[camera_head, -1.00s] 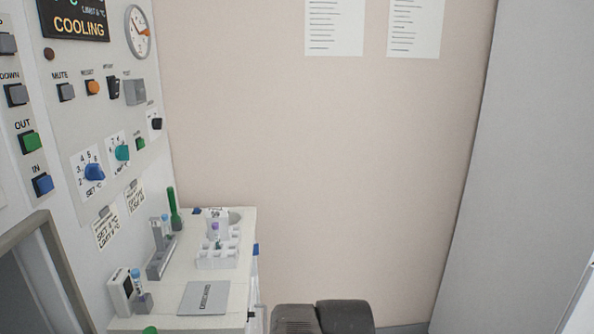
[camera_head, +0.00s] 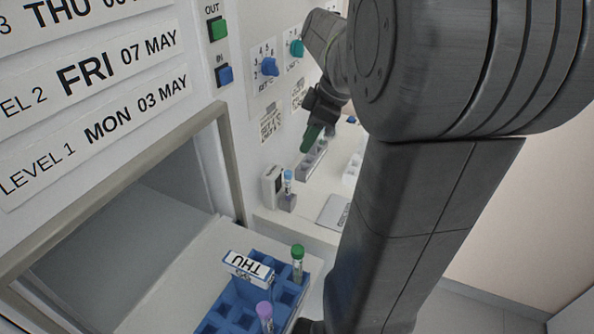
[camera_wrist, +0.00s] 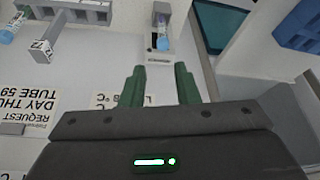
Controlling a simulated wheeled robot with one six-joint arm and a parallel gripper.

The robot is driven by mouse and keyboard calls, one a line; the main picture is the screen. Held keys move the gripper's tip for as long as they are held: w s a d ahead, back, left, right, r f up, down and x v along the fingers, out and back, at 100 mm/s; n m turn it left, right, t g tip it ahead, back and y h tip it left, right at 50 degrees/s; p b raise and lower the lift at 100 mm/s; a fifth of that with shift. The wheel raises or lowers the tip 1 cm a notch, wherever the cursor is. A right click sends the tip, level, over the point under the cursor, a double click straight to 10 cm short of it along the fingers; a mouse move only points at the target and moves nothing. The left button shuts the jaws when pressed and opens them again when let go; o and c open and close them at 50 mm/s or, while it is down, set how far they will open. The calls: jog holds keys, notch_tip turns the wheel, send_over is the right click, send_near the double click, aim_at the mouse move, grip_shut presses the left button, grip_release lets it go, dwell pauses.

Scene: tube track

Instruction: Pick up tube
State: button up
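A blue rack (camera_head: 262,254) with a THU label holds a green-capped tube (camera_head: 297,262) and a purple-capped tube (camera_head: 264,314), both upright. A blue-capped tube (camera_head: 288,182) stands in a small grey holder beside a white device on the counter behind. My gripper (camera_head: 311,138) has dark green fingers and is above the counter near the wall panel. In the wrist view my gripper (camera_wrist: 160,70) has its two fingers apart with nothing between them. A blue-capped tube (camera_wrist: 162,42) in a holder shows beyond the fingertips, apart from them. My arm hides part of the counter.
A grey rack (camera_head: 313,158) and part of a white rack stand on the back counter. A framed opening (camera_head: 130,230) is at the left. The wall panel with knobs (camera_head: 268,66) is close to my gripper. The wrist view shows a request card (camera_wrist: 38,98) mentioning DAY THU.

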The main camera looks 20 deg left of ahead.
aim_at(291, 172)
jog(key=x, duration=0.6)
jog(key=p+x, duration=0.1)
jog(key=x, duration=0.6)
jog(key=shift+s+d, duration=0.2)
jog(key=shift+d, duration=0.05)
jog(key=c, duration=0.6)
jog(key=shift+r, duration=0.1)
notch_tip(291, 172, up, 18)
jog(key=shift+f, duration=0.1)
